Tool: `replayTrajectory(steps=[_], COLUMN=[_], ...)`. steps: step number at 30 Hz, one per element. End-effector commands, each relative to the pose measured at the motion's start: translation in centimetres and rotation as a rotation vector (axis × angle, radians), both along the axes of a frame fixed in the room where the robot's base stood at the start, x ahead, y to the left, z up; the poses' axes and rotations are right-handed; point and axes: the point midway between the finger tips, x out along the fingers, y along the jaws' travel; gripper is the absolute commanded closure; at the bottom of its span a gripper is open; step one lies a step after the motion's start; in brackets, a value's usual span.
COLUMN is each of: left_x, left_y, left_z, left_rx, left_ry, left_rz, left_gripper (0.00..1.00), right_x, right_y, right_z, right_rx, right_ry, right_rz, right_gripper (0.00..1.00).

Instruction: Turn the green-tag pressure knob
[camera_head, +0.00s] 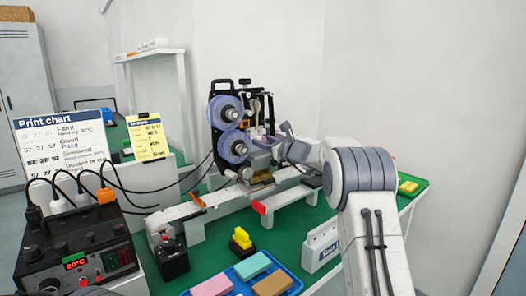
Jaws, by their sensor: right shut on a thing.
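The coder machine (243,125) stands upright on the green bench, with two purple-blue reels on its black plate. My right arm reaches in from the right, and my right gripper (272,145) is at the machine's right side, just below and right of the reels. It is shut on a small part there, which looks to be the pressure knob. The knob is mostly hidden by the gripper, and its green tag cannot be made out at this size. My left gripper is not in view.
A control box (75,248) with a red display and cables stands at the left front. A blue tray (232,275) holds coloured blocks at the front. A print chart (62,145) and a yellow note (149,139) stand behind. A white rail (205,207) crosses the green bench (318,212).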

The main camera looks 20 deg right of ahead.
Motion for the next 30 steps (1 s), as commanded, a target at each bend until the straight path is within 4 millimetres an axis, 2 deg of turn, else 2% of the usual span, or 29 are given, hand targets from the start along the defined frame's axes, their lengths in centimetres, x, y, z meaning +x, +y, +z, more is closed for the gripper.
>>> replayTrajectory(steps=[1,9,18,30], left_x=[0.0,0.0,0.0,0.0], left_y=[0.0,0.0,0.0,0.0], left_z=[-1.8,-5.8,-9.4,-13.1], left_rx=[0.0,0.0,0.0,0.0], left_ry=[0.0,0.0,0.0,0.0], left_rz=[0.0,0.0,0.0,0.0], left_gripper=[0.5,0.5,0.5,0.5], right_x=[0.0,0.0,0.0,0.0], right_y=[-0.2,-0.3,-0.3,-0.3], right_z=[-0.8,-0.7,-0.5,-0.4], right_rx=[-0.043,-0.287,-0.554,-0.912], right_ry=[-0.019,-0.106,-0.202,-0.33], right_rz=[-0.005,-0.006,-0.006,-0.005], right_gripper=[1.0,1.0,1.0,1.0])
